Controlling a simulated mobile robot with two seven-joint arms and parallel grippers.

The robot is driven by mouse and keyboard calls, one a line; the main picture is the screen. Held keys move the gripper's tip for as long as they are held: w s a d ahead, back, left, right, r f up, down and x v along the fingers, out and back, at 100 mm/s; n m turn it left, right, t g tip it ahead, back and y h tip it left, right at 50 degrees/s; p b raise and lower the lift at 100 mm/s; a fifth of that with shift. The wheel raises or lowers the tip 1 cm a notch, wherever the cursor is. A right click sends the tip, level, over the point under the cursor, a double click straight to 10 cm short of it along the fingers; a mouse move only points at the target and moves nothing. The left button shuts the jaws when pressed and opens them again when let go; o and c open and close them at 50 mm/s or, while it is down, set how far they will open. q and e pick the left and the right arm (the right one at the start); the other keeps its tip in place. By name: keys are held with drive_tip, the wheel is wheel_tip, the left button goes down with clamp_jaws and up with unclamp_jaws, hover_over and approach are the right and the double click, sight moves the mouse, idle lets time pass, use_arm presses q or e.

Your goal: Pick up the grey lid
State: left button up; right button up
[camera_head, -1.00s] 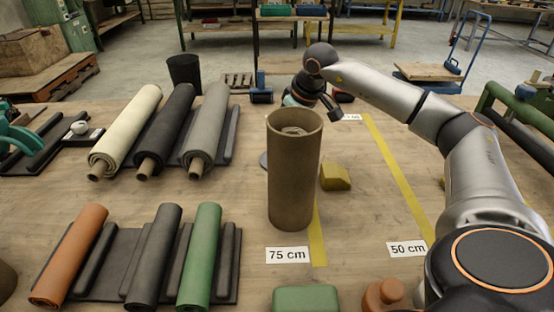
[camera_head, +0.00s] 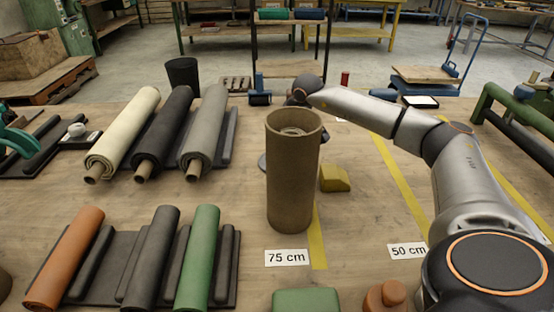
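A grey disc, which looks like the grey lid (camera_head: 262,162), shows only as a sliver at the left edge of the tall brown tube (camera_head: 290,185); the tube hides the rest. My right arm comes in from the right and reaches over to behind the tube. Its dark wrist shows just above the tube's rim. My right gripper is hidden behind the tube, so I cannot see its fingers or whether it touches the disc. My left gripper is not in view.
The upright tube stands close in front of the disc. A yellow block (camera_head: 334,178) lies right of it. Cream, black and grey rolls (camera_head: 206,130) lie on the left. Orange, black and green rolls (camera_head: 201,255) lie at the front left. A 75 cm label (camera_head: 287,257) lies before the tube.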

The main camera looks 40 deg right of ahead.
clamp_jaws()
idle(0.4)
